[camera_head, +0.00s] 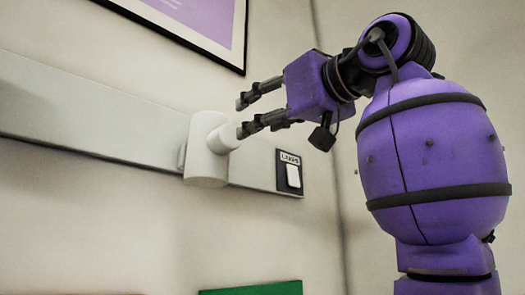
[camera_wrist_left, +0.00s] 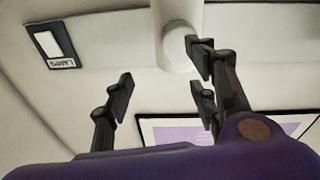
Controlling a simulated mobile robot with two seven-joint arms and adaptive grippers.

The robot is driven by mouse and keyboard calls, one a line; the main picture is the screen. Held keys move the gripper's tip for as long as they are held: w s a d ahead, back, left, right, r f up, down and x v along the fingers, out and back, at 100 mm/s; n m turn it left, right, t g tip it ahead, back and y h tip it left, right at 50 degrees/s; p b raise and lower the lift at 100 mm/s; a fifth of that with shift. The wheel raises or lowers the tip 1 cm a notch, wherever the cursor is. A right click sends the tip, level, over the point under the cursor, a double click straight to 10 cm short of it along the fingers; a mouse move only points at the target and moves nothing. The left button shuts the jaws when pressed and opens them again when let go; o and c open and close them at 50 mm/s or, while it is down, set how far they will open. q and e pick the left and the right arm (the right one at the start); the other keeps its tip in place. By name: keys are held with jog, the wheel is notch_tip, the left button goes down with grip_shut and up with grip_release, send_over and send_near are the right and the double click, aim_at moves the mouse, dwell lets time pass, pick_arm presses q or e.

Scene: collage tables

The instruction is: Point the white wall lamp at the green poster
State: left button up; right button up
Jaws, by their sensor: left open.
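The white wall lamp (camera_head: 205,165) is a thick upright cylinder on a pale wall rail, with a short round stub on its right side. It also shows at the top of the left wrist view (camera_wrist_left: 178,35). My left gripper (camera_head: 243,117) is open and empty, just right of the lamp. Its lower fingertip overlaps the stub in the head view; I cannot tell if they touch. The fingers also show apart in the left wrist view (camera_wrist_left: 160,86). The green poster (camera_head: 255,290) shows only its top edge, low in the head view. My right gripper is out of view.
A pale rail (camera_head: 90,125) runs along the wall behind the lamp. A dark switch plate labelled LAMPS (camera_head: 289,172) sits right of the lamp, near the wall corner. A black-framed purple poster (camera_head: 205,22) hangs above. A thin orange edge (camera_head: 100,294) shows bottom left.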

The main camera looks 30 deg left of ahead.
aim_at(234, 136)
pick_arm(q)
jog(key=shift+n+g, duration=0.4)
jog(key=shift+g, duration=0.3)
jog(key=a, duration=0.1)
jog(key=s+a+f, duration=0.1)
jog(key=a, duration=0.3)
jog(key=shift+s+f, duration=0.15)
jog(key=shift+s, duration=0.25)
jog(key=shift+w+a+f+p, duration=0.15)
jog(key=shift+w+a+p, duration=0.15)
jog(key=shift+w+a, duration=1.2)
jog(key=shift+a, duration=0.05)
jog(key=shift+s+a, duration=0.1)
jog(key=shift+s, duration=0.1)
jog(key=shift+c, duration=2.6)
grip_shut()
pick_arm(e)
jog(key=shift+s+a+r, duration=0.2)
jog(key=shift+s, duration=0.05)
